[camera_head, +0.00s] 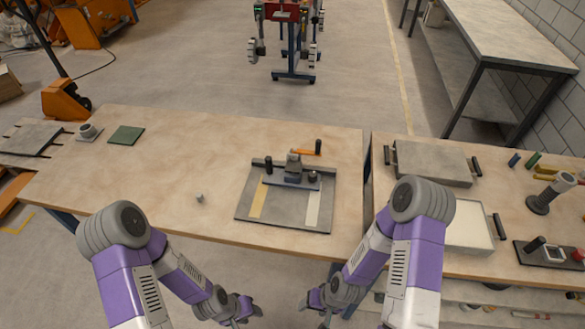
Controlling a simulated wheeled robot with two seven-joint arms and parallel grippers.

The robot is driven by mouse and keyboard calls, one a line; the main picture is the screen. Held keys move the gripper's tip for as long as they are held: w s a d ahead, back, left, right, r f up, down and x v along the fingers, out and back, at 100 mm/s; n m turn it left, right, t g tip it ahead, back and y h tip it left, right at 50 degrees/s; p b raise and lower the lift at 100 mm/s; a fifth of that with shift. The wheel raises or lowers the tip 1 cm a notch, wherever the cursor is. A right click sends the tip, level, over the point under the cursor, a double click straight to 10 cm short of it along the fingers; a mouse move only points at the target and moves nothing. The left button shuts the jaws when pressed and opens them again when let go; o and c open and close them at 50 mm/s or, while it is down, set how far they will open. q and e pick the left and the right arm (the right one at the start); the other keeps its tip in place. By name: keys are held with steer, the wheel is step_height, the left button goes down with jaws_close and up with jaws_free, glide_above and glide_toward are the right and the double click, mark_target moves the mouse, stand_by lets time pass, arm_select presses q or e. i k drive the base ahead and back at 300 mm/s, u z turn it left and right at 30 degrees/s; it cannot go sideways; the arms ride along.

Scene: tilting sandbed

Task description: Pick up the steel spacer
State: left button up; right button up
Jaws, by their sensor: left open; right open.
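A small grey cylinder, which looks like the steel spacer (199,197), stands alone on the left wooden table (90,190), near its front edge. My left gripper (250,313) is low in the picture, in front of the table edge and to the right of the spacer. It is open and apart from the spacer. My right gripper (307,301) is further right, also in front of the table, open and holding nothing that I can see. Fine detail of both grippers' fingers is small here.
A dark fixture plate (245,207) with a clamp (293,167) and orange handle lies right of the spacer. A green pad (126,135) and small grey block (88,131) lie at the far left. A second table (510,207) at right holds trays and tools. Bare wood surrounds the spacer.

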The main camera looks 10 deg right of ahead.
mark_target(199, 196)
steer(key=z, duration=3.4)
steer(key=k, duration=1.7)
steer(key=u, duration=1.8)
